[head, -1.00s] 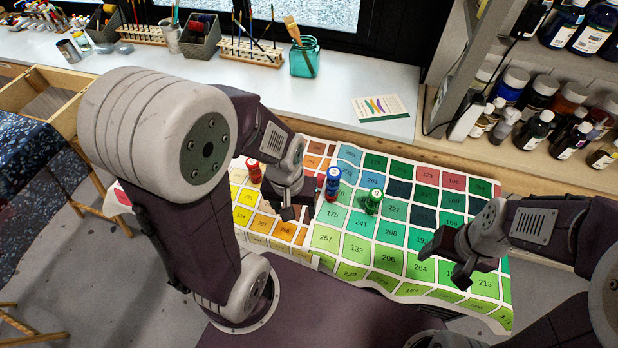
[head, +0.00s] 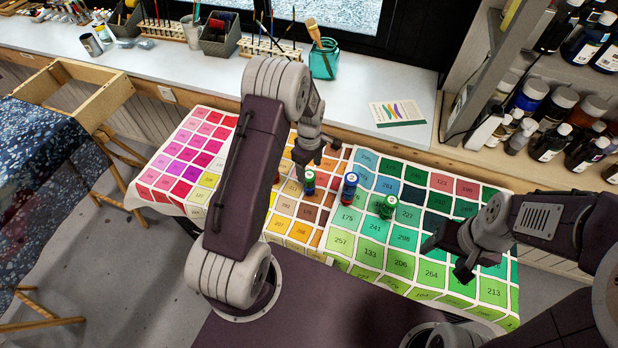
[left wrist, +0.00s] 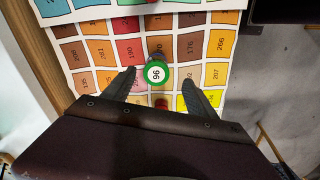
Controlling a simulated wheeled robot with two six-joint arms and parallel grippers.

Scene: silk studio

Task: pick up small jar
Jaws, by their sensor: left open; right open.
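A small jar with a green-rimmed white lid (head: 309,182) stands upright on the colour chart in the head view. The left wrist view shows its lid (left wrist: 155,73), marked 96, between my left fingertips, with a gap on each side. My left gripper (head: 314,163) is open, pointing down, just behind the jar in the head view. In the left wrist view a red jar (left wrist: 161,104) is partly hidden by the gripper's edge. A blue jar (head: 349,187) and another green jar (head: 387,206) stand to the right. My right gripper (head: 447,259) is open and empty over the chart's right part.
The colour chart (head: 343,246) covers the low table. Behind it is a white windowsill (head: 375,82) with a teal brush jar (head: 324,62) and a card (head: 397,112). Shelves of bottles (head: 548,144) stand at right, a wooden frame (head: 108,103) at left.

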